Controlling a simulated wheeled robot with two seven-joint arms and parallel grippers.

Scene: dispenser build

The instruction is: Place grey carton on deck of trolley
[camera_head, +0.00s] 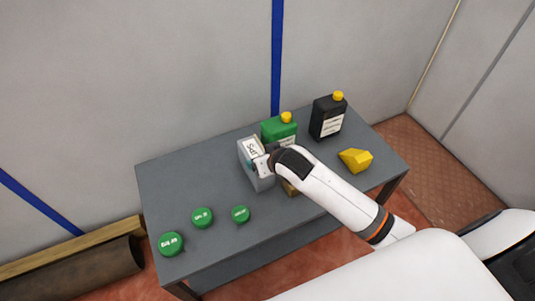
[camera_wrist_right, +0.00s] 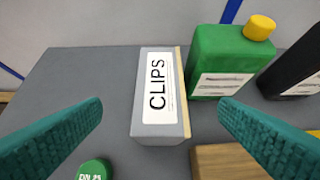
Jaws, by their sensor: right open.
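The grey carton (camera_head: 247,149), with a white label, stands on the grey table, partly hidden by my right gripper (camera_head: 262,165). In the right wrist view the carton (camera_wrist_right: 158,129) shows its label reading "CLIPS". My right gripper's two teal fingers (camera_wrist_right: 160,108) are open, one on each side of the carton in that view, with gaps between fingers and carton. I cannot make out a trolley or its deck in these frames. My left gripper is not in view.
On the grey table (camera_head: 165,190) a green jug (camera_head: 272,128) stands close beside the carton, and a black jug (camera_head: 325,120) farther right. A yellow block (camera_head: 356,160), several green round lids (camera_head: 203,218) and a wooden block (camera_wrist_right: 228,162) also lie there. A wall is behind.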

